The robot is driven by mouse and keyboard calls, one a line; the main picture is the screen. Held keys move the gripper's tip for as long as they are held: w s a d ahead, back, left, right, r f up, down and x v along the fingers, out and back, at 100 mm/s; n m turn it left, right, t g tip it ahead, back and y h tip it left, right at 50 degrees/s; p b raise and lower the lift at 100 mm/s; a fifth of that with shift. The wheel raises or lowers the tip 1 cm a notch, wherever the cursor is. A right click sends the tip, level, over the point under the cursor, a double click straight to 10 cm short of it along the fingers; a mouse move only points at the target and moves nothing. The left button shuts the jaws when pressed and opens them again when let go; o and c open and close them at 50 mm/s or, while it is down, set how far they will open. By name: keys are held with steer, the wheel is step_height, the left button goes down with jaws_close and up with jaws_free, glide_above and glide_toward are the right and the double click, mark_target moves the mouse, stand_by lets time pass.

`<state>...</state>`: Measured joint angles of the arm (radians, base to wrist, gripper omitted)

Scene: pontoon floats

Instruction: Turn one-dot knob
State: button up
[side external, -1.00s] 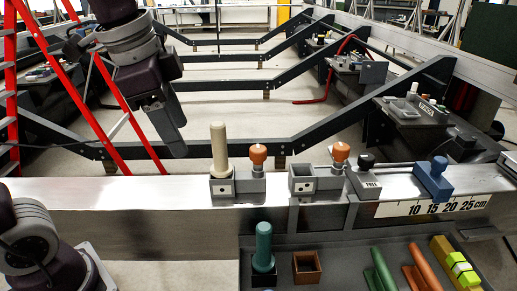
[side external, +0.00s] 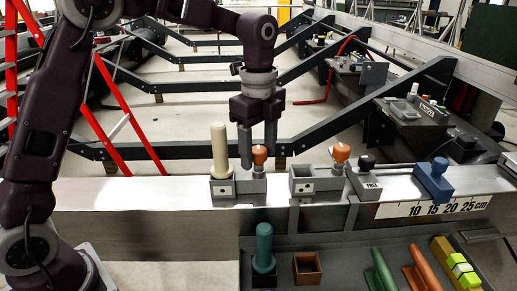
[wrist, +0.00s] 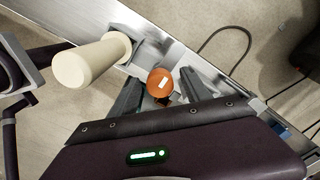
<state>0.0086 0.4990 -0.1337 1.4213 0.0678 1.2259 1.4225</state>
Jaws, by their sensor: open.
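An orange knob (side external: 259,156) stands on a grey block beside a tall cream peg (side external: 219,150). The white plate (side external: 225,190) on this block has dark marking too small to count surely. My gripper (side external: 257,158) points down, open, with its fingers on either side of this knob. In the wrist view the orange knob (wrist: 161,83), with a white mark on top, lies between the fingers, nearer the left one; contact is not clear. A second orange knob (side external: 341,152) stands further right beside an empty square socket (side external: 303,178), with another marked plate (side external: 303,187).
The cream peg (wrist: 90,63) stands close left of my gripper. A black knob (side external: 366,162) and a blue slider (side external: 434,180) sit further right on the beam. A tray below holds a green peg (side external: 264,248), a brown box (side external: 306,268) and coloured handles.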

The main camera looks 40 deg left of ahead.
jaws_close()
steer(key=shift+n, duration=0.3)
steer(key=n, duration=0.3)
steer(key=shift+r+n, duration=0.1)
steer(key=shift+n, duration=0.2)
steer(key=n, duration=0.4)
steer(key=shift+n, duration=0.3)
steer(key=n, duration=0.4)
steer(key=shift+n, duration=2.5)
steer(key=shift+w, duration=0.1)
